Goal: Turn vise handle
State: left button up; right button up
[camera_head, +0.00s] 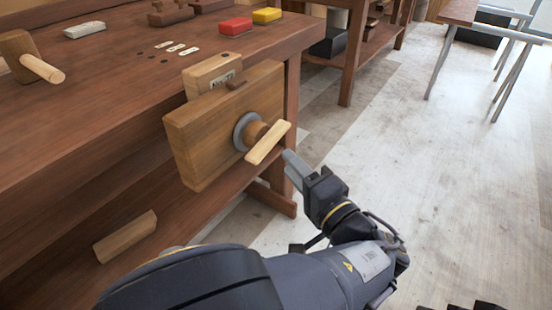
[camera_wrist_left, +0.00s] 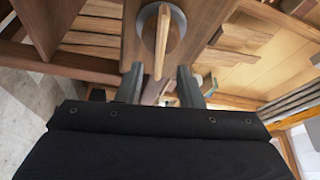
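The vise handle (camera_head: 268,143) is a pale wooden bar, tilted, on a round screw hub at the front of the brown wooden vise jaw (camera_head: 190,143). In the left wrist view the handle (camera_wrist_left: 162,40) points toward my gripper, in front of the round grey collar. My left gripper (camera_head: 288,160) is at the right of the handle, near its lower part. In the left wrist view its two fingers (camera_wrist_left: 160,72) are apart, with the handle's near end lined up between them. I see no contact. My right gripper's fingers are not seen.
The vise is on the front of a brown workbench (camera_head: 110,80). On it are a wooden mallet (camera_head: 22,55), a red box (camera_head: 235,26) and a yellow box (camera_head: 267,15). A wooden block (camera_head: 125,237) is on the lower shelf. The floor (camera_head: 430,170) to the right is clear.

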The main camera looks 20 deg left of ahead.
aim_at(273, 146)
pick_arm(q)
jog(key=b+x, duration=0.1)
jog(key=x, duration=0.5)
jog(key=shift+w+a, duration=0.15)
jog(key=shift+c, duration=0.2)
jog(key=shift+r, duration=0.1)
grip_shut()
